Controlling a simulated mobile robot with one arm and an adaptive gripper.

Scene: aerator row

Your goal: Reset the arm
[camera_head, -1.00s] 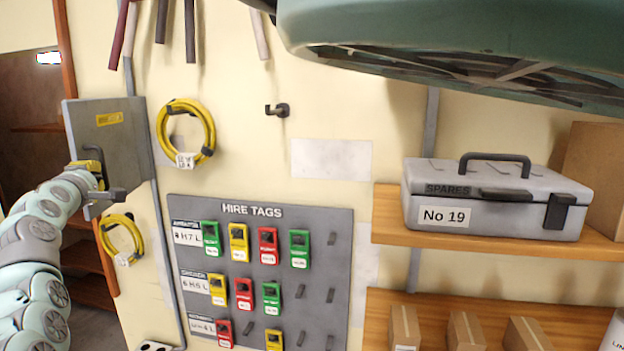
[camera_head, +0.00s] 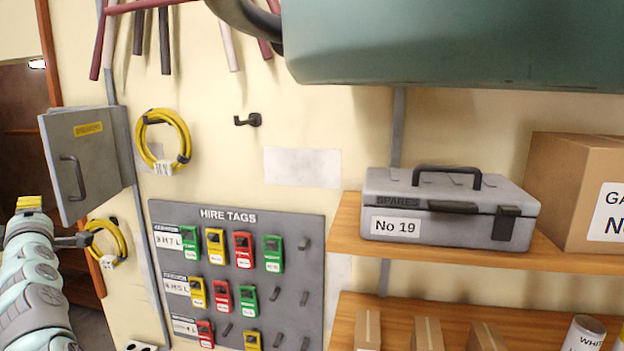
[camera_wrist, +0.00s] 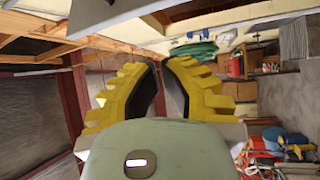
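My gripper (camera_head: 28,203) shows at the left edge in the head view, its yellow fingers just below and left of the grey breaker box (camera_head: 97,160). It looks apart from the box's handle (camera_head: 73,177). In the wrist view both yellow fingers of my gripper (camera_wrist: 162,66) show with a narrow gap between their tips and nothing held. The box's front panel stands at an angle; I cannot tell whether it is fully shut.
A hire tag board (camera_head: 310,222) with several coloured tags hangs mid-wall. A yellow cable coil (camera_head: 183,133) hangs beside the box. A grey No 19 case (camera_head: 470,230) and a cardboard box (camera_head: 560,190) stand on a shelf. A large green body (camera_head: 450,50) fills the upper right.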

